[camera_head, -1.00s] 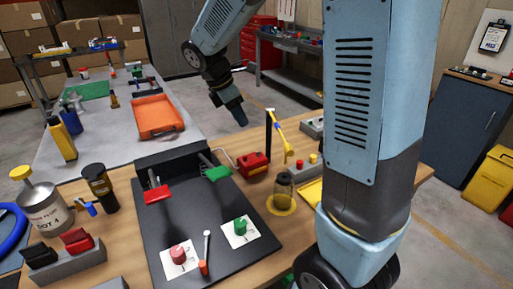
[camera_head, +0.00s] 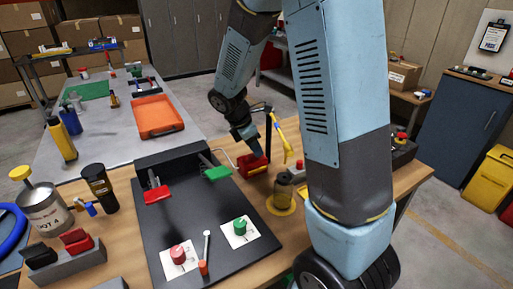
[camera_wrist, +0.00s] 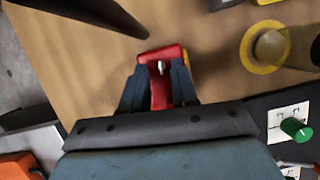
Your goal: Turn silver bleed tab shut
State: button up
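A small red unit (camera_head: 245,171) sits on the wooden bench, with a yellow part at its side. In the wrist view the red unit (camera_wrist: 160,95) lies below and between my fingers, and a small silver tab (camera_wrist: 161,67) stands on it near the fingertips. My gripper (camera_wrist: 158,68) is open, with one dark finger on each side of the tab and no visible contact. In the head view my gripper (camera_head: 251,153) points down over the red unit and hides part of it; the tab cannot be made out there.
A jar (camera_head: 283,189) on a yellow base stands close to the right of the red unit. A black panel (camera_head: 190,222) with red and green levers and knobs lies to the left.

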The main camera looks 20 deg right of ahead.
jog(key=shift+d+f, duration=0.1)
jog(key=shift+f, duration=0.1)
jog(key=shift+c, duration=0.4)
grip_shut()
